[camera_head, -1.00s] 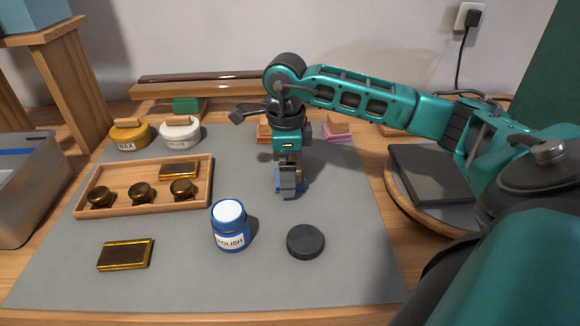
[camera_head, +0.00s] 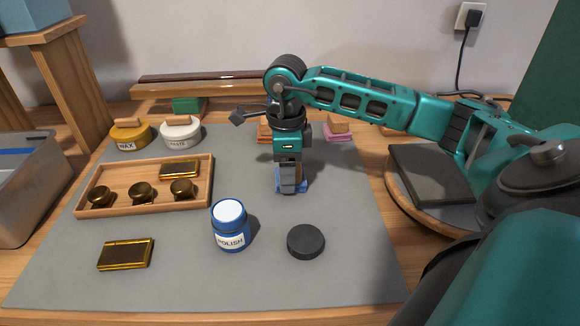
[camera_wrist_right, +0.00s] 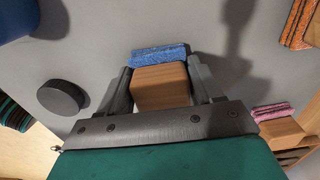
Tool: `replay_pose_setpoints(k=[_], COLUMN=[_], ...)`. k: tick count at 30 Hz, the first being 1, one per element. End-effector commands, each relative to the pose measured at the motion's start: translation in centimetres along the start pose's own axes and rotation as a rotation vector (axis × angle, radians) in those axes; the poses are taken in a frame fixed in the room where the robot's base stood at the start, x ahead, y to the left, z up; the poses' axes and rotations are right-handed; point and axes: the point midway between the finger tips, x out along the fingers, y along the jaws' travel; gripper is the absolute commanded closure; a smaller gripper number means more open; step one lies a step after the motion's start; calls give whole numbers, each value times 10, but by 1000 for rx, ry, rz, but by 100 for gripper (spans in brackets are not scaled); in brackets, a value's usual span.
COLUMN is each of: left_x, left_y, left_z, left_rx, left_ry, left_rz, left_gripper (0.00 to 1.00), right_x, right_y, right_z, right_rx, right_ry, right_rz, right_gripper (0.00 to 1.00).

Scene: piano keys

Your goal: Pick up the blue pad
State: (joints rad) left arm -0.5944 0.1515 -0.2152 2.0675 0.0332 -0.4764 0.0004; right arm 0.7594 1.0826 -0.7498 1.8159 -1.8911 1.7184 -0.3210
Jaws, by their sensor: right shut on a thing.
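The blue pad (camera_head: 303,184) is a blue block with a wooden grip, on the grey mat (camera_head: 345,215) behind the black lid. My right gripper (camera_head: 289,186) points down over it and is shut on its wooden grip, hiding much of the pad in the head view. In the right wrist view the pad's blue face (camera_wrist_right: 158,56) shows beyond the wooden grip (camera_wrist_right: 160,86), with a dark finger on each side of the grip. I cannot tell whether the pad touches the mat. My left gripper is not in view.
A polish jar (camera_head: 230,226) and a black lid (camera_head: 305,242) stand in front. A wooden tray (camera_head: 145,207) with brass knobs lies left. Orange (camera_head: 264,132) and pink (camera_head: 339,134) pads sit behind my gripper. A round board (camera_head: 410,194) is at right.

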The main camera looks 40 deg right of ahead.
Motion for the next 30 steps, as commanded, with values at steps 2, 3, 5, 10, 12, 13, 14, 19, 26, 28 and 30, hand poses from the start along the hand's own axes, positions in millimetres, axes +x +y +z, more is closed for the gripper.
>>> replay_pose_setpoints(k=[2,3,5,10,12,13,14,19,26,28,30], left_x=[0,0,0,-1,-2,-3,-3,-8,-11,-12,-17], left_y=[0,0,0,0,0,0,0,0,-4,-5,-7], left_z=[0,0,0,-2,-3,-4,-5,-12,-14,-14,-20], left_rx=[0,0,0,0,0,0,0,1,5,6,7], left_ry=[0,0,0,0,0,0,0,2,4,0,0], left_rz=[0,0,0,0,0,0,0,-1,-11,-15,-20], left_gripper=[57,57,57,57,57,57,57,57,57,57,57], right_x=[0,0,-1,-12,-21,-26,-31,-72,-134,-150,-166], right_y=[0,0,0,0,-1,-1,-1,-1,-1,0,0], right_z=[0,0,0,0,0,0,0,1,1,1,0], right_rx=[0,0,0,1,1,1,1,0,1,1,1], right_ry=[0,0,-1,-1,-3,-3,-2,-4,-4,-4,0], right_rz=[0,0,-1,-2,-2,-3,-4,-6,-5,-5,-5], right_gripper=[65,65,65,65,65,65,65,65,65,65,65])
